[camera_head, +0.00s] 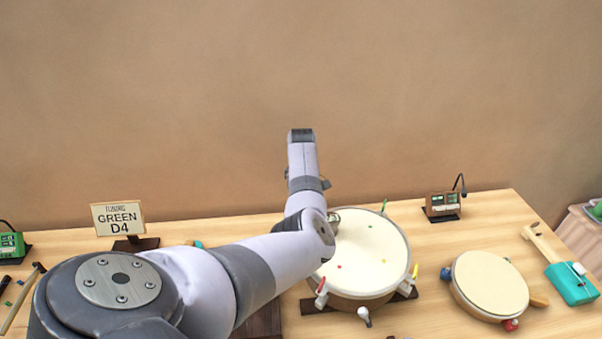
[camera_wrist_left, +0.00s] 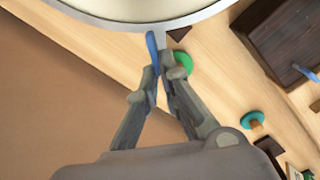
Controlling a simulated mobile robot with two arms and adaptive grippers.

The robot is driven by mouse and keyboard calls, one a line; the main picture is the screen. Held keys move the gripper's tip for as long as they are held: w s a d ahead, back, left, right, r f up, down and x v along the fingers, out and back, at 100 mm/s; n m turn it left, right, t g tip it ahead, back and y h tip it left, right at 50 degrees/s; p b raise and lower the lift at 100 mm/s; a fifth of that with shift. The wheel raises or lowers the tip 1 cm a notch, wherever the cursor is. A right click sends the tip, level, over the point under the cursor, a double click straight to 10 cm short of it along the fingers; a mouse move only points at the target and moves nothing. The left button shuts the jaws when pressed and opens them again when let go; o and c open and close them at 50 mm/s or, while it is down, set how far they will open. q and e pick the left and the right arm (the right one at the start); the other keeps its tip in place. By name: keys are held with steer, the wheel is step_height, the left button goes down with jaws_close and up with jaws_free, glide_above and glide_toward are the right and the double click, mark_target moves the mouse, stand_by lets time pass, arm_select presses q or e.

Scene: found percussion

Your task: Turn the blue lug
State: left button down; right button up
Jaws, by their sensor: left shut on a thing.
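The large drum (camera_head: 362,252) with a cream skin stands on the table, and my left arm reaches over its left side. Its rim (camera_wrist_left: 150,24) curves across the top of the left wrist view. The blue lug (camera_wrist_left: 151,45) sticks out from the rim there. My left gripper (camera_wrist_left: 160,70) is shut on the blue lug, one finger on each side of it. In the head view the blue lug and the fingertips are hidden behind my arm. Green (camera_head: 384,206), yellow (camera_head: 414,271), red (camera_head: 322,287) and white (camera_head: 365,316) lugs stand around the drum. My right gripper is not in view.
A sign (camera_head: 117,218) reads "GREEN D4". A small device (camera_head: 442,204) stands at the back. A second drum (camera_head: 490,284) and a teal-headed mallet (camera_head: 570,283) lie to the right. A green disc (camera_wrist_left: 183,63) is close beside my left fingers. A dark wooden block (camera_wrist_left: 282,36) lies beyond.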

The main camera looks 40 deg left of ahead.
arm_select(q)
steer(key=m+p, duration=0.2)
steer(key=m, duration=0.4)
steer(key=w+d+m+p, duration=0.1)
steer(key=m+p, duration=0.1)
steer(key=m, duration=0.4)
steer(key=w+m+p, duration=0.1)
steer(key=m+p, duration=0.1)
steer(key=m, duration=0.4)
steer(key=shift+w+d+m, duration=0.2)
steer(key=shift+w+m, duration=0.05)
steer(key=shift+m, duration=0.05)
stand_by(0.4)
steer(key=c, duration=1.8)
jaws_free()
step_height(320, 180, up, 12)
